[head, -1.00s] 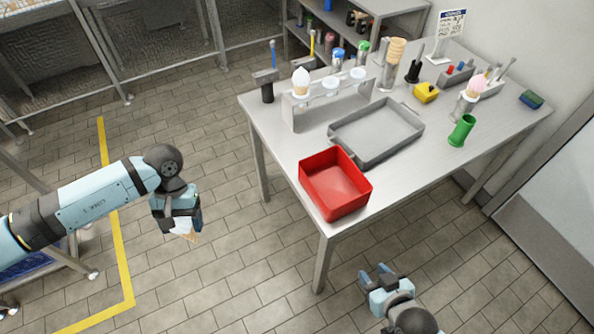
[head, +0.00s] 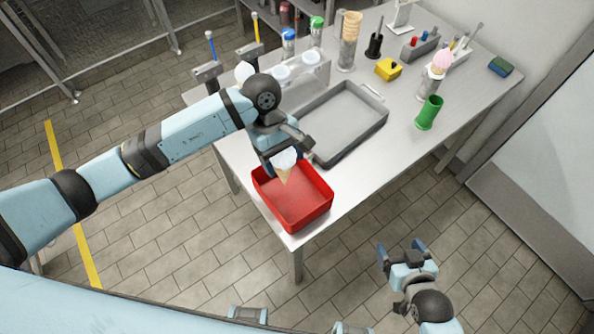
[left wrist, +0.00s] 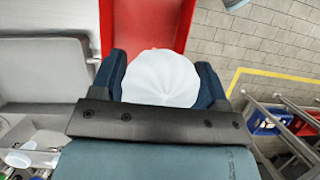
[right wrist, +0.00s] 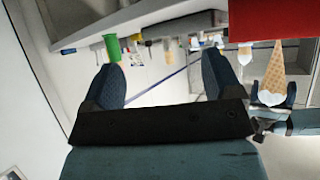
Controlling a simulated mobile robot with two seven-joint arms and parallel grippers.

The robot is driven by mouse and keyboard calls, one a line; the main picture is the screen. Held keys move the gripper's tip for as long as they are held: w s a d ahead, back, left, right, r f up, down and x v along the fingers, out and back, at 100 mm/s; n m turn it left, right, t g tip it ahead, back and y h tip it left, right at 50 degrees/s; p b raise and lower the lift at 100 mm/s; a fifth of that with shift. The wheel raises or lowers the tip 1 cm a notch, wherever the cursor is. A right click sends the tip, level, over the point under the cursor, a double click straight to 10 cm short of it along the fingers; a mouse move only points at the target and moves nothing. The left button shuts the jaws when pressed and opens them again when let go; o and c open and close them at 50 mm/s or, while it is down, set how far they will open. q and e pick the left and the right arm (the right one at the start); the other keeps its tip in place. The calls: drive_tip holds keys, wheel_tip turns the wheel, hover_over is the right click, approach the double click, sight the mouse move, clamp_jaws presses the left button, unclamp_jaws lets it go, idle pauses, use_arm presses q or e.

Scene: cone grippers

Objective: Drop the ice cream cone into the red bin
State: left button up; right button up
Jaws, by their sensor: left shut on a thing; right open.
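My left gripper (head: 284,160) is shut on an ice cream cone (head: 284,173) with a white top and a tan wafer. In the head view the cone, tip down, shows over the far part of the red bin (head: 318,213). The white top (left wrist: 160,78) lies between the fingers in the left wrist view, with the red bin (left wrist: 150,22) beyond. The right wrist view shows the wafer (right wrist: 272,75) beside the bin's red wall (right wrist: 270,18). My right gripper (head: 402,250) is open and empty, off the table's front edge.
A grey tray (head: 378,128) sits right behind the bin. A cone rack (head: 318,75) stands behind it, partly hidden by my left arm.

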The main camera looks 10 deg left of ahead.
sight(287, 177)
use_arm(q)
drive_tip(key=shift+d, duration=0.2)
drive_tip(key=shift+s+f, duration=0.1)
drive_tip(key=shift+f, duration=0.25)
drive_tip(key=shift+s+f, duration=0.1)
drive_tip(key=shift+f, duration=0.25)
wheel_tip(287, 177, down, 3)
drive_tip(key=shift+f+b, duration=0.1)
drive_tip(key=shift+b, duration=0.6)
drive_tip(key=shift+f, duration=0.55)
use_arm(e)
drive_tip(key=shift+s+a+f, duration=0.15)
drive_tip(key=shift+s+f, duration=0.65)
drive_tip(key=shift+f, duration=0.25)
